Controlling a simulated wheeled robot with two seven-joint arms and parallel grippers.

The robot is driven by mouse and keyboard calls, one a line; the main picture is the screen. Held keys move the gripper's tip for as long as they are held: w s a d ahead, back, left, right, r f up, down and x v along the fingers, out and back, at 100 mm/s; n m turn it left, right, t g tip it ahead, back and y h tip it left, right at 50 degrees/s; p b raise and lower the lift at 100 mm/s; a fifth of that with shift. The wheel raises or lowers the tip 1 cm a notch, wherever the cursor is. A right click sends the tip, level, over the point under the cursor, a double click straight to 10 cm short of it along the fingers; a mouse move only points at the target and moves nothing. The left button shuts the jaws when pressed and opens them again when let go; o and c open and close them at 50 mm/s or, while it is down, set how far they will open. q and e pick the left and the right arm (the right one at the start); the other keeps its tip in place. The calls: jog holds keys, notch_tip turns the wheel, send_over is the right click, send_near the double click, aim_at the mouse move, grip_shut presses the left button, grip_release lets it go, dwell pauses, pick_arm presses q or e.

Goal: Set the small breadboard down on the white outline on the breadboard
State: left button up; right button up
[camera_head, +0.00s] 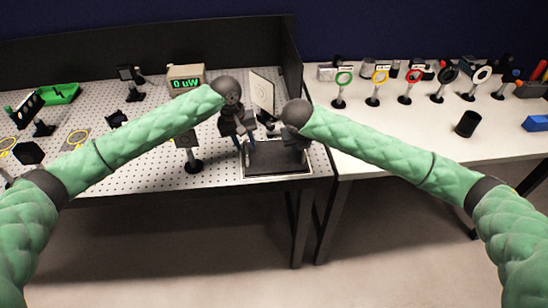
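The small breadboard (278,166) appears as a dark flat rectangle at the front right corner of the large perforated white breadboard (110,171). A pale line shows along its front and side edges; I cannot tell whether it is the white outline or the board's rim. My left gripper (245,146) points down at the dark rectangle's back left corner, its two fingertips apart; I cannot tell whether it touches the board. My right gripper (297,142) is over the back right part, its fingers dark and mostly hidden by its own wrist.
A pale upright panel (262,91) stands behind the grippers. A power meter (187,78) reads 0 uW. A post-mounted part (190,150) stands left of my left gripper. Several ringed optics, a black cup (467,124) and a blue block (536,123) are on the right table.

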jog(key=shift+s+a+r, duration=0.1)
jog(key=shift+s+r, duration=0.1)
jog(key=shift+r, duration=0.35)
pick_arm(q)
notch_tip(320, 180, up, 10)
jog(key=a, duration=0.2)
pick_arm(e)
jog(key=v, duration=1.1)
pick_arm(q)
jog(key=shift+s, duration=0.1)
pick_arm(e)
jog(key=shift+f, duration=0.1)
